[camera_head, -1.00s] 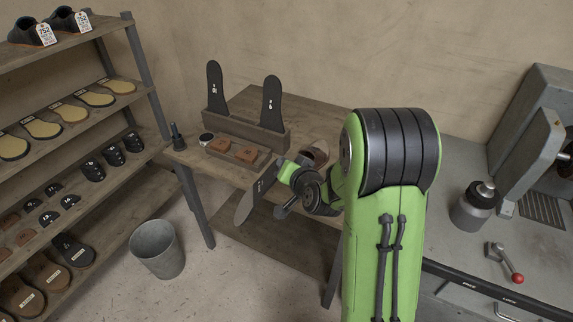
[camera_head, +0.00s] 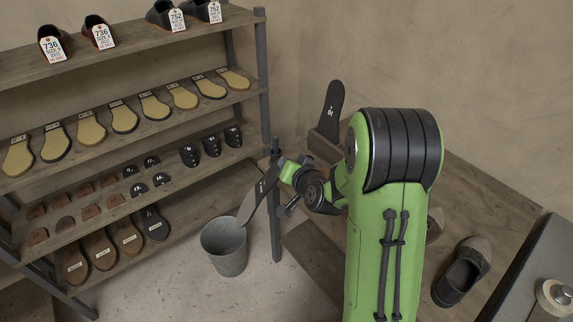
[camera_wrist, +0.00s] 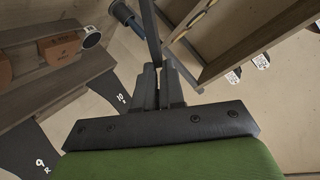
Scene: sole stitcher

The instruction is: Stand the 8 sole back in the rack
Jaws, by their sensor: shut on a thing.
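My gripper (camera_head: 287,172) is shut on a dark grey sole (camera_head: 257,197). The sole hangs tilted in front of the shelving, clear of it; its small white mark is too small to read. In the wrist view my gripper (camera_wrist: 158,88) points up the picture and the held sole (camera_wrist: 151,35) shows nearly edge-on. The wooden rack (camera_head: 324,148) stands on the table behind my arm, with the black 10 sole (camera_head: 334,105) upright in it. The wrist view shows the 10 sole (camera_wrist: 122,97) and the 9 sole (camera_wrist: 30,148) at the rack; my arm hides the 9 in the head view.
Shelving (camera_head: 264,75) with soles and shoes stands at left. A grey bucket (camera_head: 224,247) is on the floor below the held sole. A dark shoe (camera_head: 462,272) lies at right.

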